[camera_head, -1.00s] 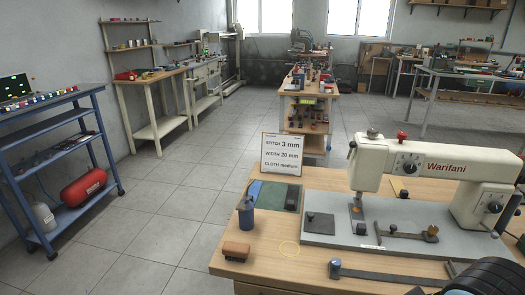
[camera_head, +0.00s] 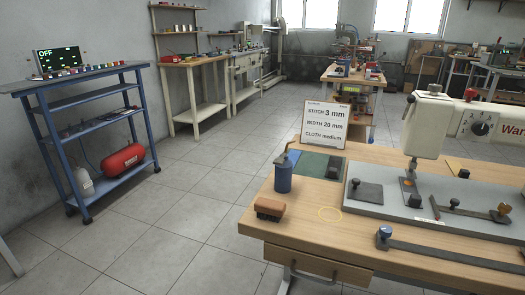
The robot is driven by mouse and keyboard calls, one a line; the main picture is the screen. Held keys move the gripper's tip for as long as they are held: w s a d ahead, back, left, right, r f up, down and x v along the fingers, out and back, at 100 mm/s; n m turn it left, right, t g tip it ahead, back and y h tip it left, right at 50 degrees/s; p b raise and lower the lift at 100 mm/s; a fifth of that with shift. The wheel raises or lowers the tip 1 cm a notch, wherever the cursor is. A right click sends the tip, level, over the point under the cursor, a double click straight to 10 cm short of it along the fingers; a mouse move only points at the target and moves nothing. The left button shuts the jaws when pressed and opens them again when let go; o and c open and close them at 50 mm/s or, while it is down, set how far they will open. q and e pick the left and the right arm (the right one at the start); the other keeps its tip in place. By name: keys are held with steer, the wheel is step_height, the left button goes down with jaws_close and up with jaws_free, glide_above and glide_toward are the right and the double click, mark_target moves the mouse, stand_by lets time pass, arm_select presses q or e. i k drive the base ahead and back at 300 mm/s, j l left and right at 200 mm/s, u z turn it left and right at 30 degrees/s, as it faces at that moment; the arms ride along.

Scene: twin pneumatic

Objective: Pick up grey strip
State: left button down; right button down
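Cloth pieces lie side by side on the workbench (camera_head: 300,214) behind the blue bottle: a blue one (camera_head: 292,157), a green one (camera_head: 313,163) and a dark grey one (camera_head: 335,168). A long dark grey bar (camera_head: 455,256) with a blue knob also lies along the bench's front. The cream sewing machine (camera_head: 430,125) stands on a grey plate (camera_head: 385,207). Neither of my grippers is in view.
A sign (camera_head: 324,125), a blue bottle (camera_head: 283,175) and a brown brush (camera_head: 270,208) stand on the bench's left part. A blue trolley (camera_head: 95,150) stands at left. Tiled floor (camera_head: 180,220) between is clear.

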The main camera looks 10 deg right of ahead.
mark_target(412, 198)
steer(key=z, duration=1.35)
